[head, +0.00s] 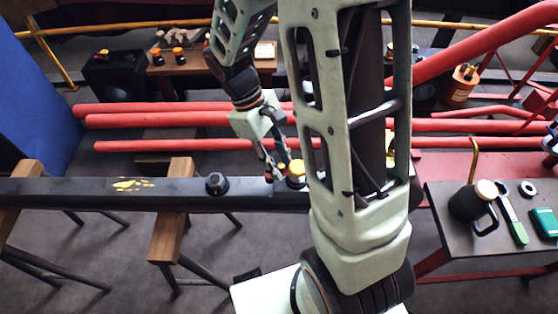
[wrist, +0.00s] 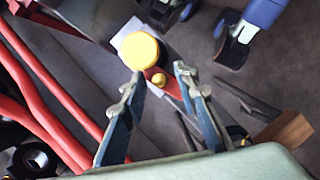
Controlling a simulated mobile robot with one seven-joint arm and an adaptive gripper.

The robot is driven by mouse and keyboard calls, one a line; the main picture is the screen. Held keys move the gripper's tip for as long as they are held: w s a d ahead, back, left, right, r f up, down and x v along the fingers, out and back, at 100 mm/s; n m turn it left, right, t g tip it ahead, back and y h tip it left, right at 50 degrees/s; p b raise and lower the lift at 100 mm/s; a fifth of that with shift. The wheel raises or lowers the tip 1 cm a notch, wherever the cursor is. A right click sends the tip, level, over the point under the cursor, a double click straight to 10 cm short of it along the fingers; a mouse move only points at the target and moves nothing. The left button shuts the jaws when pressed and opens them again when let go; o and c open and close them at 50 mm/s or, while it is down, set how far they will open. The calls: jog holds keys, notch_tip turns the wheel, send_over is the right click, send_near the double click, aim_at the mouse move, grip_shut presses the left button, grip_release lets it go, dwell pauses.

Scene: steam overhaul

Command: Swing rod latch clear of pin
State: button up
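The dark rod (head: 100,190) lies across wooden trestles in the head view. A yellow cap (head: 296,168) sits at its right part, partly hidden by my arm; it also shows in the wrist view (wrist: 140,50). A red piece (wrist: 173,98), which looks like the latch, carries a small brass knob (wrist: 158,79) beside the yellow cap. I cannot clearly identify the pin. My gripper (head: 277,172) points down at the rod beside the cap. In the wrist view its fingers (wrist: 158,76) are apart, with the knob seen between them; contact cannot be told.
Red pipes (head: 180,122) run behind the rod. A black bolt (head: 216,183) stands up from the rod left of my gripper. A side table (head: 455,235) at right holds a dark jug (head: 472,200) and tools. A wooden trestle (head: 172,215) stands below the rod.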

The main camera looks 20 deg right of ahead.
grip_shut()
jog(key=shift+w+n, duration=0.1)
jog(key=shift+n, duration=0.2)
jog(key=shift+w+a+r+n+t+h+p, duration=0.1)
jog(key=shift+n+t+h+p, duration=0.1)
jog(key=shift+n+p, duration=0.25)
jog(key=shift+w+r+n+t+h+p, duration=0.1)
jog(key=shift+n+h+p, duration=0.15)
jog(key=shift+n, duration=0.2)
jog(key=n, duration=0.2)
jog(key=n+t+p, duration=0.1)
jog(key=shift+w+a+f+n+t, duration=0.1)
jog(key=shift+w+a+n+t, duration=0.1)
jog(key=shift+w+n+t, duration=0.15)
jog(key=n, duration=0.2)
jog(key=n+t+p, duration=0.1)
jog(key=shift+w+a+n+h, duration=0.25)
jog(key=shift+w+a, duration=0.05)
jog(key=shift+w+a+n+t, duration=0.1)
jog(key=shift+a+n+t, duration=0.2)
jog(key=shift+n, duration=0.55)
jog(key=shift+w+a+n+t, duration=0.1)
jog(key=shift+n+t, duration=0.25)
jog(key=shift+n, duration=0.5)
jog(key=shift+f, duration=0.1)
